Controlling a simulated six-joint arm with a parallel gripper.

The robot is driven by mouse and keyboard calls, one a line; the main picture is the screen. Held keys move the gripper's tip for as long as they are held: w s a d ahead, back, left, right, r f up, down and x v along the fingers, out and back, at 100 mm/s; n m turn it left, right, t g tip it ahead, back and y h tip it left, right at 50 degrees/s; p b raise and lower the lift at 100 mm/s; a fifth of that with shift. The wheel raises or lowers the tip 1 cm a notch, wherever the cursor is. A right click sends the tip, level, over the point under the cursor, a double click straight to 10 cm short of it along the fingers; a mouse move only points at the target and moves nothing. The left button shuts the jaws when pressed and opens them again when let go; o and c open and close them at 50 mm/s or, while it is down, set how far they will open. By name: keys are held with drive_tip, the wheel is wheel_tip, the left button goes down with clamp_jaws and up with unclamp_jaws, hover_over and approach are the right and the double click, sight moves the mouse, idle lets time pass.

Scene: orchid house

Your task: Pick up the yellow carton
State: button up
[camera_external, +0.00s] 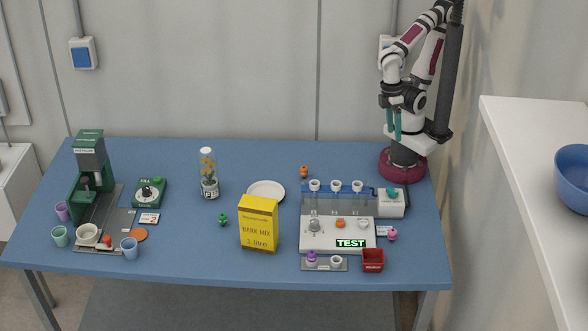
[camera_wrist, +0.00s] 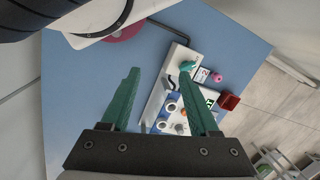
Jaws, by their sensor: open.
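The yellow carton (camera_external: 258,224) stands upright near the front middle of the blue table, with "BARK MIX 1 litre" printed on its face. It is not visible in the wrist view. My gripper (camera_external: 393,124) is at the back right of the table, raised well above it and far from the carton, with its green fingers pointing down. In the wrist view my gripper (camera_wrist: 163,95) shows its two green fingers spread apart with nothing between them.
Right of the carton is a white test station (camera_external: 338,238) with cups, and a red bin (camera_external: 373,259). A white plate (camera_external: 266,191) lies behind it, a glass jar (camera_external: 208,175) back left. A green machine (camera_external: 91,165) stands far left. A white shelf (camera_external: 530,160) juts in at right.

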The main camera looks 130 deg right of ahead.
idle(0.4)
drive_tip(key=o, duration=0.6)
drive_tip(key=w+d+n+g+h, duration=0.1)
drive_tip(key=w+d+n+h, duration=0.2)
drive_tip(key=w+d+n, duration=0.15)
drive_tip(key=n+t+h, duration=0.9)
drive_tip(key=n+h, duration=0.1)
drive_tip(key=n, duration=1.6)
approach(274, 205)
drive_tip(key=x, duration=0.9)
drive_tip(key=shift+w+d+f, duration=0.15)
drive_tip(key=shift+w+d, duration=0.05)
drive_tip(key=shift+d, duration=0.1)
drive_tip(key=x, duration=0.5)
drive_tip(key=shift+s+d+f, duration=0.1)
drive_tip(key=shift+d, duration=0.05)
